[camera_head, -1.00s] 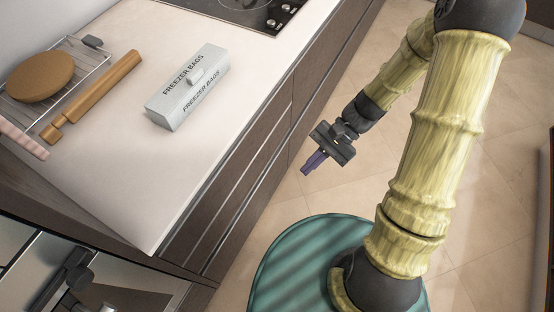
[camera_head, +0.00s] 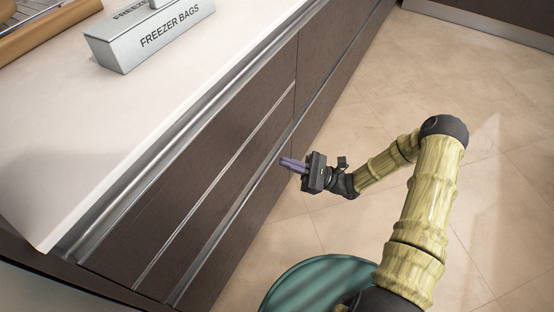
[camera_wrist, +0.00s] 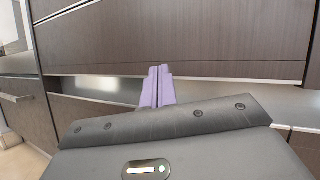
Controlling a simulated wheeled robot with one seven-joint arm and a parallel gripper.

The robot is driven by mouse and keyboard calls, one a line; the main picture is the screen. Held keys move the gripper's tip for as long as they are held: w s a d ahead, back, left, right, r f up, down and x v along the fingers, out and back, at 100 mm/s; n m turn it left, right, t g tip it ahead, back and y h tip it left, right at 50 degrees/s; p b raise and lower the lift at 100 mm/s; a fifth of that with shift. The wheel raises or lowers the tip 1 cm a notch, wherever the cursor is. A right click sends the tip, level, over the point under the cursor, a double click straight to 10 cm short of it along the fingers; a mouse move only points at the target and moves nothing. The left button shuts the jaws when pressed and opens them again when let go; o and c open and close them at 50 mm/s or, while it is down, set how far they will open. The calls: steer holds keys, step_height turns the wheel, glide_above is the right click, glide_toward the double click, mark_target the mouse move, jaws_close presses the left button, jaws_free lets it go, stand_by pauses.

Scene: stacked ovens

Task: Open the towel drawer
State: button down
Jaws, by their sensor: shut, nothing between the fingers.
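The dark wood drawer fronts lie under the white counter, with long metal grip channels between them. An upper drawer front (camera_head: 200,175) and a lower front (camera_head: 245,215) show in the head view; which one is the towel drawer I cannot tell. My gripper (camera_head: 284,162) is in front of the cabinet, its purple fingers pointing left toward the fronts. In the wrist view the shut, empty fingers (camera_wrist: 158,84) reach up to the metal channel (camera_wrist: 210,94) below a wide drawer front (camera_wrist: 190,35). Whether they touch it I cannot tell. All the fronts seen look closed.
A freezer bags box (camera_head: 150,35) stands on the white counter (camera_head: 100,125). A wooden board or tray (camera_head: 45,25) is at the upper left. The tiled floor (camera_head: 380,100) is clear beside the cabinet.

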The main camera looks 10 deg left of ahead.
mark_target(277, 154)
steer(key=w+d+f+m+t+b, duration=0.3)
steer(key=f+m+t, duration=0.4)
steer(key=t, duration=0.3)
steer(key=shift+w+f+y+b, duration=0.4)
steer(key=shift+w+f+b, duration=0.3)
steer(key=shift+w+b, duration=0.25)
steer(key=shift+s, duration=0.1)
steer(key=b+x, duration=0.4)
steer(key=x, duration=0.6)
steer(key=shift+a, duration=0.1)
